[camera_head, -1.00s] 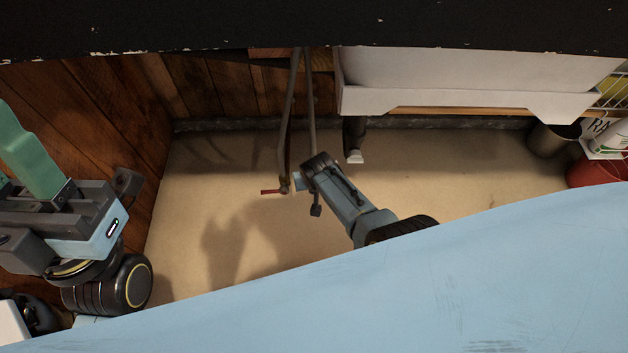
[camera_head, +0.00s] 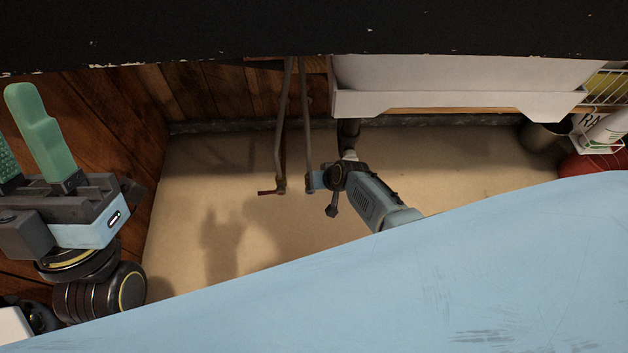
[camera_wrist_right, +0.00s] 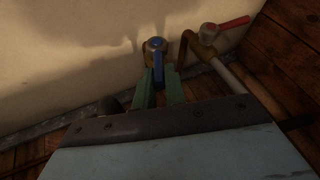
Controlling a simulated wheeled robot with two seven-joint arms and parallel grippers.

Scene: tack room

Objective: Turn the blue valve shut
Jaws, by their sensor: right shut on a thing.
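The blue valve (camera_wrist_right: 155,46) is in the right wrist view, against the pale surface, with its blue lever between the green fingers. In the head view a blue part (camera_head: 317,180) shows at the foot of the right-hand pipe. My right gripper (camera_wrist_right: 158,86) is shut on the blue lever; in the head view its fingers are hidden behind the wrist. A second valve with a red lever (camera_wrist_right: 234,23) is beside it, apart from the fingers; it also shows in the head view (camera_head: 268,192). My left gripper (camera_head: 22,135) is open and empty at the far left.
A white basin (camera_head: 455,95) overhangs at the back, with a dark drain pipe (camera_head: 349,135) below. Wooden walls (camera_head: 100,120) stand at left and back. A metal bin (camera_head: 540,137) and a red bucket (camera_head: 590,163) are at right. The pale floor between is clear.

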